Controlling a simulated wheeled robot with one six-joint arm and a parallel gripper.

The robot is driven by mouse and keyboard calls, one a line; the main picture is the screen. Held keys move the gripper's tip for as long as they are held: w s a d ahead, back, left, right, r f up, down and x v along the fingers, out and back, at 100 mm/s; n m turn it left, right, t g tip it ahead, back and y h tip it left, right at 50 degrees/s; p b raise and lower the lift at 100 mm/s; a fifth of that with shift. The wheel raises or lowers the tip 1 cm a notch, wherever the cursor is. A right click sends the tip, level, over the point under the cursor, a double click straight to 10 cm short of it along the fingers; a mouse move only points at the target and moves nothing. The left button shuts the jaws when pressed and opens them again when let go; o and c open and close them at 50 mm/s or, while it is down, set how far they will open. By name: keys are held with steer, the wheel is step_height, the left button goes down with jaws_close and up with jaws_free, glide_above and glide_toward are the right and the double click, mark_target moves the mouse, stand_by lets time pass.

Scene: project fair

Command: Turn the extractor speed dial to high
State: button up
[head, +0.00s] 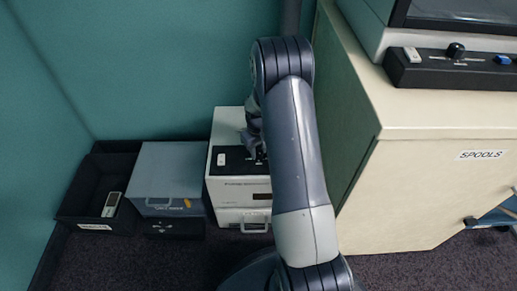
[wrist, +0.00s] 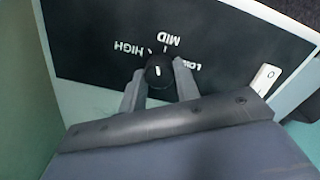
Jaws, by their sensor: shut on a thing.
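The extractor speed dial (wrist: 159,72) is a small black round knob with a white mark, on a black panel (wrist: 90,45). Printed words read upside down in the wrist view: HIGH left of the knob, MID above it, LOW to its right. The mark lies roughly upright in the picture, in line with the MID side. My gripper (wrist: 157,82) is shut on the dial, one finger on each side. In the head view the panel (head: 232,166) tops a white box (head: 229,125); my arm hides part of it, and the dial is not clear there.
A white rocker switch (wrist: 265,78) is on the panel's right in the wrist view. In the head view, a grey box (head: 166,172) and a black bin (head: 93,177) stand left. A cabinet marked SPOOLS (head: 430,175) is close on the right, with another black control panel (head: 430,72) on top.

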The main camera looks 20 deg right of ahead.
mark_target(258, 152)
steer(key=shift+n, duration=2.1)
steer(key=o, duration=1)
steer(key=shift+c, duration=0.2)
step_height(258, 152, up, 11)
steer(key=p, duration=0.3)
steer(key=shift+a+f, duration=0.1)
steer(key=shift+f, duration=0.05)
